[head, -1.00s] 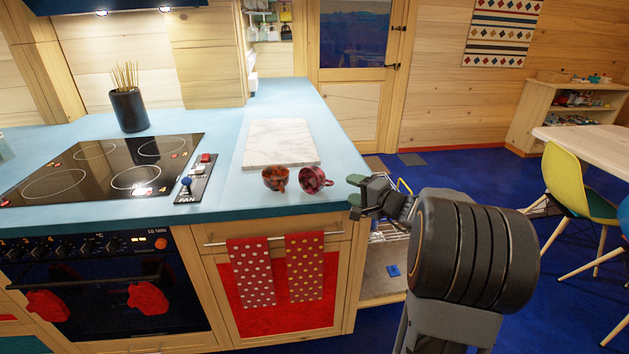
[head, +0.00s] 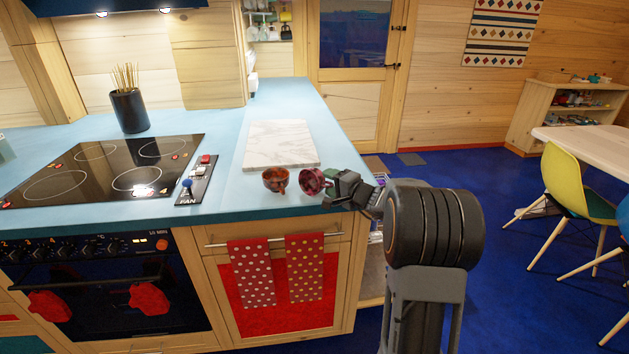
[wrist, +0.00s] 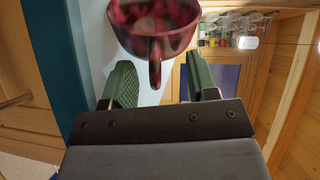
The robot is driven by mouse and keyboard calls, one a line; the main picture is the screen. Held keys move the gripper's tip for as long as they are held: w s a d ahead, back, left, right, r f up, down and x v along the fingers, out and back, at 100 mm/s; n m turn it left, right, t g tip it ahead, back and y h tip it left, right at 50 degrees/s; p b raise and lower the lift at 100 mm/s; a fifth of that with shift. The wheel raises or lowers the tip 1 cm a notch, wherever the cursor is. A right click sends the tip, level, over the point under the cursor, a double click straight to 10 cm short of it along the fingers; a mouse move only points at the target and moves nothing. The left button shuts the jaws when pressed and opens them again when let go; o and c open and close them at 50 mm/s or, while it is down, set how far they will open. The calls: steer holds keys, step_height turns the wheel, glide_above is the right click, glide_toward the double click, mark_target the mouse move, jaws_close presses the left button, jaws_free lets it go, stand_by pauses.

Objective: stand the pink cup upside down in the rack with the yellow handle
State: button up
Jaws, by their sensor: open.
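My gripper (head: 336,190) is at the counter's right edge, beside the pink cup. In the wrist view the pink cup (wrist: 152,22) is just beyond my gripper (wrist: 164,82). Its handle points back into the gap between the two open green fingers, and I cannot tell whether either touches it. The rack with the yellow handle is not clearly visible now; my arm covers the area right of the counter.
A white marble board (head: 281,144) lies behind the cups. A black cooktop (head: 105,166) is at the left on the blue counter (head: 225,190). Two dotted red towels (head: 252,272) hang in front. A yellow chair (head: 570,185) and table are at the right.

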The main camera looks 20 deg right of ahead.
steer(key=shift+c, duration=0.2)
jaws_close()
stand_by(0.4)
